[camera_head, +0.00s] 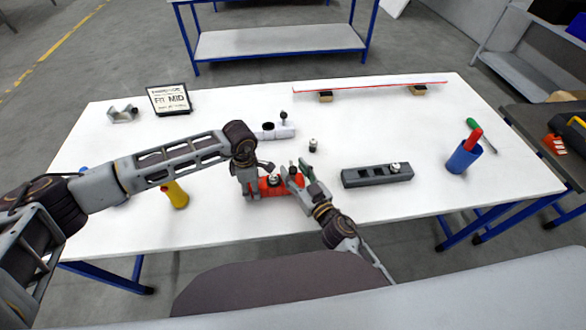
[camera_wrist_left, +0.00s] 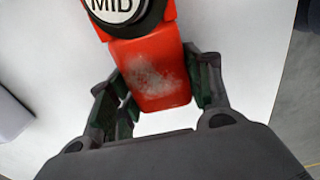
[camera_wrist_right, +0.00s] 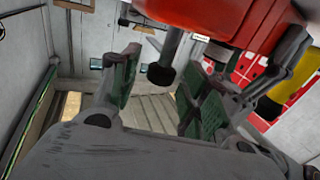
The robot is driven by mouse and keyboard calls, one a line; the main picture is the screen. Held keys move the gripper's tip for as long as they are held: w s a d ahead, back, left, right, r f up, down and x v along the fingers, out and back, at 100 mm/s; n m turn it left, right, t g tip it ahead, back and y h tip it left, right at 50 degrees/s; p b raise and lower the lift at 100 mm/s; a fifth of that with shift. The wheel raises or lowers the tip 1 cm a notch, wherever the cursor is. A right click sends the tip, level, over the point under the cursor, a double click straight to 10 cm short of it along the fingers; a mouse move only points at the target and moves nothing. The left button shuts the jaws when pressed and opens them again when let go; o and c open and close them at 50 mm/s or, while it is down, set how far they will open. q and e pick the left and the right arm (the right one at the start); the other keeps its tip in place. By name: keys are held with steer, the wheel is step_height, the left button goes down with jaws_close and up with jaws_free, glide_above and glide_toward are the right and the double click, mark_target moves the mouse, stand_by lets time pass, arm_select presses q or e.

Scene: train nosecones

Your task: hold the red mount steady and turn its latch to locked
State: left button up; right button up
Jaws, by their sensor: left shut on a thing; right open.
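The red mount (camera_head: 269,188) sits near the front middle of the white table (camera_head: 250,232). My left gripper (camera_head: 250,186) is shut on its left end. The left wrist view shows the red body (camera_wrist_left: 152,75) between the fingers, with a round cap marked MID (camera_wrist_left: 118,8) above. My right gripper (camera_head: 297,178) is open at the mount's right side. In the right wrist view the red body (camera_wrist_right: 210,14) crosses the top. A grey stem with a dark knob (camera_wrist_right: 161,73), seemingly the latch, shows between the open right fingers, with no clear contact. Its lock position cannot be read.
A sign reading FIT MID (camera_head: 170,99) stands at the back left. A grey block (camera_head: 377,175) and a blue cup (camera_head: 464,156) are to the right. A small metal piece (camera_head: 313,145) stands behind the mount.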

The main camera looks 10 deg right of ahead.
steer(key=shift+w+a, duration=0.25)
steer(key=shift+w, duration=0.35)
steer(key=shift+c, duration=0.5)
steer(key=c, duration=0.9)
